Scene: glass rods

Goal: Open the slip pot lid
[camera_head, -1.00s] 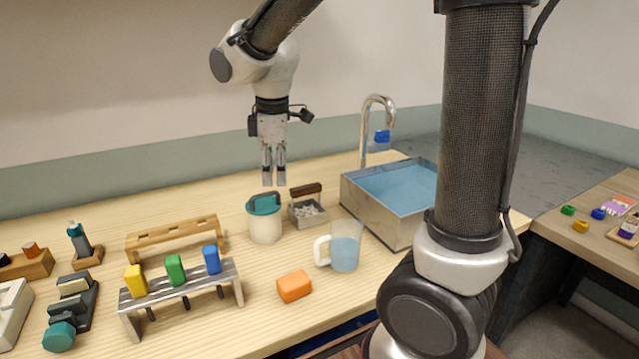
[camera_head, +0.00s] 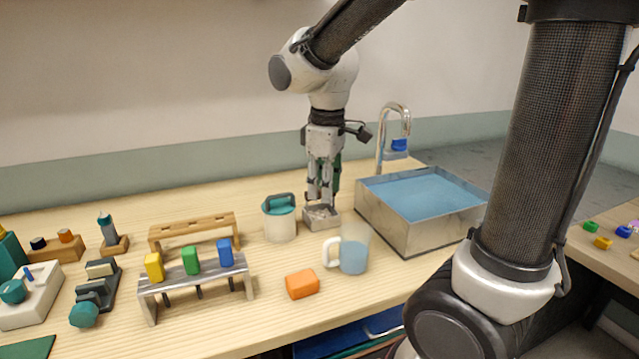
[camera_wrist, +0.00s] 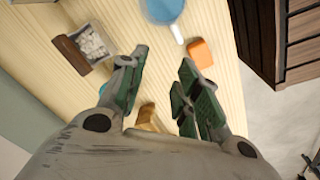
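The slip pot (camera_head: 280,229) is a white cylinder standing on the bench in the head view. Its teal lid (camera_head: 279,208), with a dark arched handle, sits on top. My gripper (camera_head: 320,197) points down to the right of the pot, in line with the small grey box, and does not touch the lid. In the wrist view my gripper (camera_wrist: 165,78) has its green-padded fingers apart with nothing held between them.
A small grey box (camera_head: 320,224) of white bits is right of the pot. A mug (camera_head: 353,257) of blue liquid and an orange block (camera_head: 302,284) stand in front. A sink basin (camera_head: 405,238) is right; a rack (camera_head: 195,278) with coloured pieces is left.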

